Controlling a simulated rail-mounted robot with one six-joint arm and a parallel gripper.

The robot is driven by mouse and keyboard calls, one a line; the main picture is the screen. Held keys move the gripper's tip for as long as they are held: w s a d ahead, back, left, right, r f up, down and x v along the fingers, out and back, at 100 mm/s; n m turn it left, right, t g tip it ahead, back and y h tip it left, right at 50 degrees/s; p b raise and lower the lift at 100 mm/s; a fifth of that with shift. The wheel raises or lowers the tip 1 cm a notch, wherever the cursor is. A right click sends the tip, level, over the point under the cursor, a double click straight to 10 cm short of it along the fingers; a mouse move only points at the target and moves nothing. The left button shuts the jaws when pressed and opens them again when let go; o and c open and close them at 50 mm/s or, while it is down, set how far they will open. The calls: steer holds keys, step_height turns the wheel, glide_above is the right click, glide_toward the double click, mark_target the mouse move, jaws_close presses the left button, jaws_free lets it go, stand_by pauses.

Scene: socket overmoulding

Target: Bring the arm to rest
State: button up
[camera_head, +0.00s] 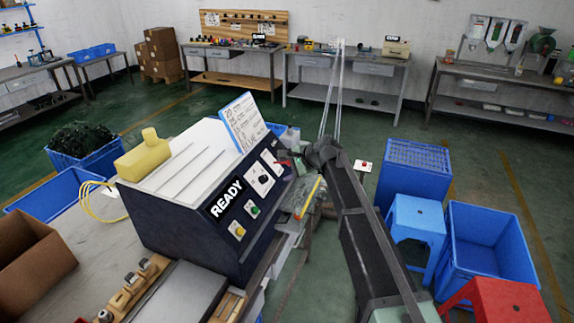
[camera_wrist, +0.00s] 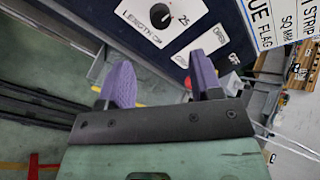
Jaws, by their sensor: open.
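My gripper (camera_wrist: 162,82) shows in the wrist view with its two purple fingers apart and nothing held between them. Beyond the fingers is the dark front panel of a machine, with a white dial plate (camera_wrist: 160,15) marked LENGTH. In the head view my arm reaches up from the lower right. Its end (camera_head: 296,156) is beside the right side of the dark machine (camera_head: 200,215), whose display reads READY. The fingers are too small there to make out clearly. I cannot tell whether the gripper touches the machine.
A yellow object (camera_head: 143,158) and a written board (camera_head: 243,122) are on the machine. A cardboard box (camera_head: 30,255) is at the left. A blue stool (camera_head: 416,225), blue crates (camera_head: 485,245) and a red stool (camera_head: 497,300) stand right of my arm. Green floor behind is open.

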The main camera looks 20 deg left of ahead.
steer(key=s+d+f+n+h, duration=0.2)
steer(key=s+d+h, duration=0.1)
steer(key=s+d, duration=0.7)
steer(key=s+d+f+n+g+h, duration=0.1)
steer(key=s+d+f+n+h, duration=0.1)
steer(key=s+d, duration=0.8)
steer(key=s+d+f+n+g+h, duration=0.1)
steer(key=s+d+n+h, duration=0.3)
steer(key=s+d, duration=0.6)
steer(key=d+f, duration=0.1)
steer(key=d, duration=0.9)
steer(key=shift+s+h, duration=0.35)
steer(key=shift+h, duration=0.05)
steer(key=shift+f, duration=0.1)
